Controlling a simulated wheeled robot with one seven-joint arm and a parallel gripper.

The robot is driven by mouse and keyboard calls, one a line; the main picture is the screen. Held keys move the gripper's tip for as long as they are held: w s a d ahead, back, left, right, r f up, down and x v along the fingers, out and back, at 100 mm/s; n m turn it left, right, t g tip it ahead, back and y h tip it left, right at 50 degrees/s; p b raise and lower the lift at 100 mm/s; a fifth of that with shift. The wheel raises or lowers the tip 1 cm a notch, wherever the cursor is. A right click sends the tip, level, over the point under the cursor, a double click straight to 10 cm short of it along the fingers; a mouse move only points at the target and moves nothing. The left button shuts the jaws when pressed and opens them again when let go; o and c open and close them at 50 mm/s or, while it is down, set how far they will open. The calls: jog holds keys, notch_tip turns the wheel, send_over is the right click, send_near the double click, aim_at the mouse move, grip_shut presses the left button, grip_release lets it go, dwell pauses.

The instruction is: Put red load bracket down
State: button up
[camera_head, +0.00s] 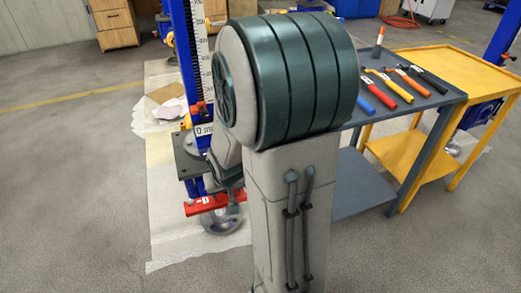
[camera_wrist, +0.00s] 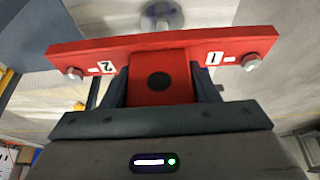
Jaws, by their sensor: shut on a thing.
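The red load bracket (camera_wrist: 225,43) is a long red bar with bolts near both ends and labels 1 and 2. Its red centre block sits between the two dark fingers of my gripper (camera_wrist: 162,85), which is shut on it. In the head view the bracket (camera_head: 200,204) shows beside the foot of the blue jack column (camera_head: 184,60), above a round metal disc (camera_head: 222,222). My arm hides part of the bracket there. I cannot tell whether the bracket touches anything below. The disc also shows beyond the bar in the wrist view (camera_wrist: 160,14).
A pale mat (camera_head: 170,245) lies on the floor under the jack. A grey table (camera_head: 450,97) with several coloured-handled tools stands right, beside a yellow cart (camera_head: 480,72). Wooden cabinets (camera_head: 115,22) stand at the back left. The floor at the front left is clear.

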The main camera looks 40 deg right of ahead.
jog(key=shift+w+a+r+p, duration=0.2)
jog(key=shift+a+r+p, duration=0.3)
jog(key=shift+p, duration=0.3)
jog(key=shift+n, duration=0.5)
jog(key=w+a+r+p, duration=0.2)
jog(key=p, duration=0.6)
jog(key=shift+w+a+r, duration=0.25)
jog(key=shift+w+r, duration=0.15)
jog(key=a+r+n+y+p, duration=0.1)
jog(key=a+r+p, duration=0.3)
jog(key=p, duration=1.7)
jog(key=shift+w+a+n, duration=0.35)
jog(key=shift+a+n, duration=0.35)
jog(key=shift+a, duration=0.25)
